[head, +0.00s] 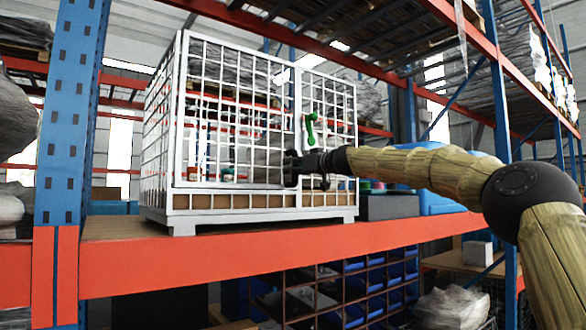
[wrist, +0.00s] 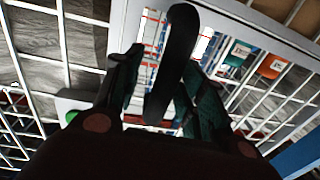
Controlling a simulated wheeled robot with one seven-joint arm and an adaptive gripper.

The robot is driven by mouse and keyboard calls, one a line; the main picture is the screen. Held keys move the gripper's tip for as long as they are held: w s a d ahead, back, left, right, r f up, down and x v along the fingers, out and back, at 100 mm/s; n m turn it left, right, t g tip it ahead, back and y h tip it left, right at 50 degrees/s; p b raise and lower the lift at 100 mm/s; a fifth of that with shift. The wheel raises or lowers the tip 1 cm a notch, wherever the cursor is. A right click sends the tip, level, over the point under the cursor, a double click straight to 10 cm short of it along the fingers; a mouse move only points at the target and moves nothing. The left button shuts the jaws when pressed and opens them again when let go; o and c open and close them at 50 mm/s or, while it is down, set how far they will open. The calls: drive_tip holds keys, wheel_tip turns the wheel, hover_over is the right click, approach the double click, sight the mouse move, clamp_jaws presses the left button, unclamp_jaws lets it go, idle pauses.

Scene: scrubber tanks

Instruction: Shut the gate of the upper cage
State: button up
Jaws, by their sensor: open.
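The upper cage (head: 183,120) is a white wire-mesh box on the orange shelf. Its front has a wide left mesh panel and a narrower right panel, meeting at a white upright. I cannot tell how far the gate stands from its frame. My gripper (head: 293,169) is just below and left of the handle, in front of the mesh. In the wrist view my gripper (wrist: 160,85) has its fingers apart, with a dark curved bar (wrist: 172,65) between them. I cannot tell whether this bar is the handle or whether the fingers touch it.
The orange shelf beam (head: 200,262) runs below the cage. A blue rack upright (head: 68,120) stands at left. A blue container (head: 440,200) is right of the cage, behind my arm. Blue bins (head: 350,315) fill the rack underneath. The wrist view shows orange (wrist: 272,66) and green tags (wrist: 237,53) beyond the mesh.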

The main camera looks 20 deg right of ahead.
drive_tip(key=shift+s, duration=0.25)
drive_tip(key=v, duration=1.1)
drive_tip(key=shift+s+d, duration=0.15)
drive_tip(key=shift+s, duration=0.05)
drive_tip(key=shift+f, duration=0.1)
